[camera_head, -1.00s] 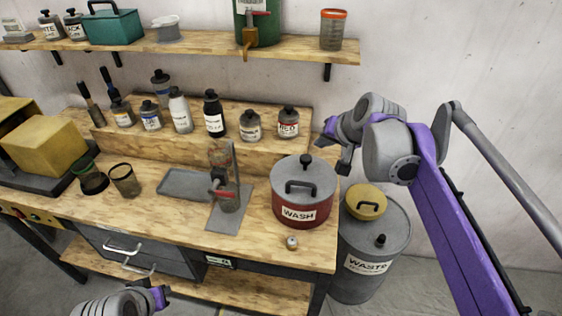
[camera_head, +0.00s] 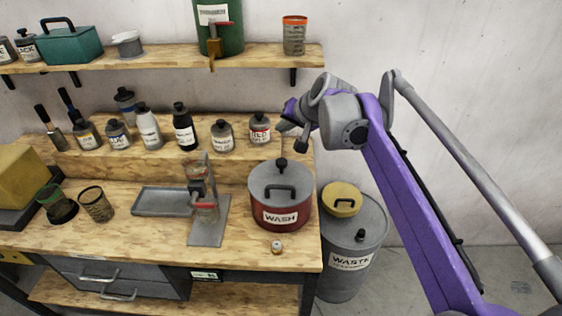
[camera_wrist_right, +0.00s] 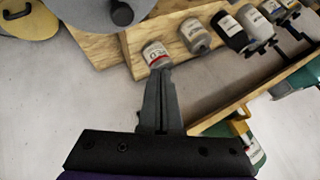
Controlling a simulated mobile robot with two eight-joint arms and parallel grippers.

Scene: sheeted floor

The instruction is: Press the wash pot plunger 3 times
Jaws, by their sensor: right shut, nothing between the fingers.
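The wash pot (camera_head: 281,215) is dark red with a grey lid and a white "WASH" label. It stands upright at the right end of the workbench. A black plunger knob (camera_head: 281,163) sticks up at the back of its lid, behind a black handle. My right gripper (camera_head: 283,126) is above and behind the pot, apart from it. In the right wrist view its fingers (camera_wrist_right: 158,78) are together and empty, and what appears to be the pot's grey lid with the black knob (camera_wrist_right: 122,13) is at the top left edge. My left gripper is out of view.
A grey waste drum (camera_head: 350,265) with a yellow lid (camera_head: 341,198) stands right of the bench (camera_head: 150,238). Several bottles line the raised step behind the pot, including a red-labelled one (camera_head: 260,128). A stand (camera_head: 207,235) is left of the pot. A shelf (camera_head: 160,62) runs above.

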